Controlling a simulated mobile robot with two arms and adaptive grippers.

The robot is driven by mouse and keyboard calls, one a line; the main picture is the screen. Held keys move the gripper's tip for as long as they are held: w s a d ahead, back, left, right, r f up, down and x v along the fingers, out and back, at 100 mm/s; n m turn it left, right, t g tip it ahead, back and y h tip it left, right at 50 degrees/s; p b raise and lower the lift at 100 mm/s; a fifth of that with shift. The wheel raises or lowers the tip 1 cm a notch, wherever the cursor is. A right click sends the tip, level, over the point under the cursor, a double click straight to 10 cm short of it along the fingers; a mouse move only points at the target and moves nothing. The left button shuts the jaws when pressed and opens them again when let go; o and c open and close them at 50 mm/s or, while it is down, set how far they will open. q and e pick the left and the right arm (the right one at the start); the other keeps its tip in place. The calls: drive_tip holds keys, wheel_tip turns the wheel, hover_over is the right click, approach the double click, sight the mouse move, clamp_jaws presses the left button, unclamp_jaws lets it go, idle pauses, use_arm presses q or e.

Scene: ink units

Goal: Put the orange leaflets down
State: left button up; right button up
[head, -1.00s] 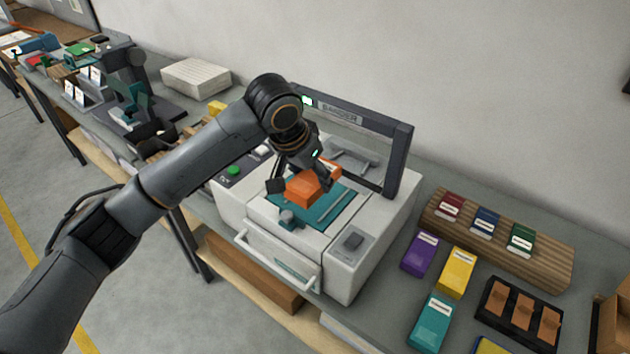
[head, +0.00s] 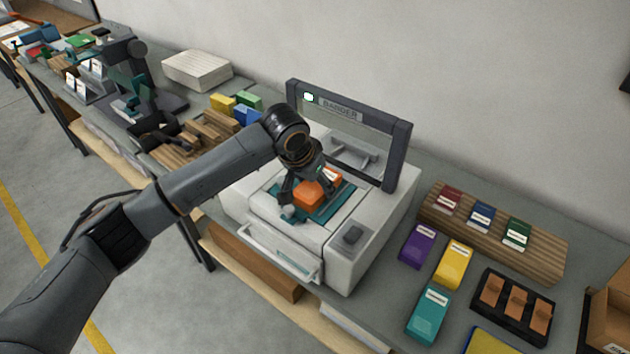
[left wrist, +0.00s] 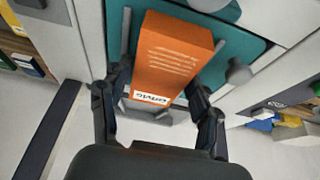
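The orange leaflets (head: 309,194) form a block with a white label at one end. They lie at the teal bed (head: 335,205) of the white banding machine (head: 340,262), below its raised frame. In the left wrist view the orange leaflets (left wrist: 168,58) lie between two grey guide rods over the teal surface. My left gripper (head: 307,190) points down over the bed. In the left wrist view the fingers of my left gripper (left wrist: 158,90) are close against both sides of the block. Contact under the block is hard to see. My right gripper is not in view.
The machine's frame (head: 400,155) stands behind my gripper. A knob (left wrist: 238,71) sits beside the right rod. Purple (head: 418,246), yellow (head: 453,265) and teal (head: 428,316) packs lie right of the machine, near a ribbed wooden rack (head: 545,258). Wooden blocks (head: 190,140) lie to its left.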

use_arm(q)
drive_tip(key=shift+o, duration=0.8)
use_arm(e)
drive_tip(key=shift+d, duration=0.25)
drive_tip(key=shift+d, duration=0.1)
use_arm(q)
drive_tip(key=shift+r, duration=0.15)
drive_tip(key=b+v, duration=0.2)
drive_tip(key=v, duration=1)
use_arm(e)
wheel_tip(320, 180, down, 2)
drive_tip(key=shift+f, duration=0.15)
